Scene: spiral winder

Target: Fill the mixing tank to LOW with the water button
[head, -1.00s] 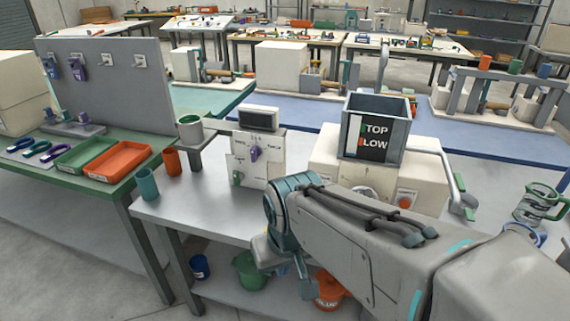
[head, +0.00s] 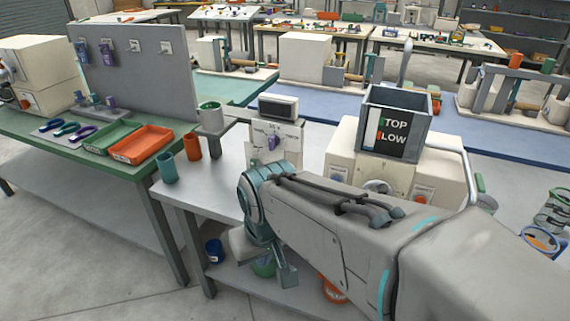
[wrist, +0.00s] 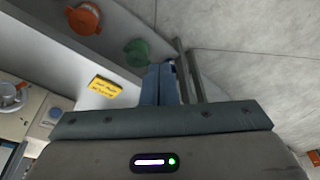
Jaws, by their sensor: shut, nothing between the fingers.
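The mixing tank (head: 395,122) is a grey open box with a black TOP and LOW label, standing on a cream machine body (head: 345,150) at the right of the bench. Its water level cannot be made out. An orange button (head: 423,190) shows on the machine's front. In the wrist view a blue round button (wrist: 56,113) shows on a pale panel at far left; its label is unreadable. My gripper (wrist: 166,68) is shut and empty, in front of the bench and apart from the buttons. In the head view my arm hides part of the machine's front.
The grey bench (head: 190,190) has a teal cup (head: 168,168) and an orange cup (head: 192,147) near its left edge. Pots, one orange (wrist: 85,18), one green (wrist: 137,50), sit on the lower shelf. Floor at front left is clear.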

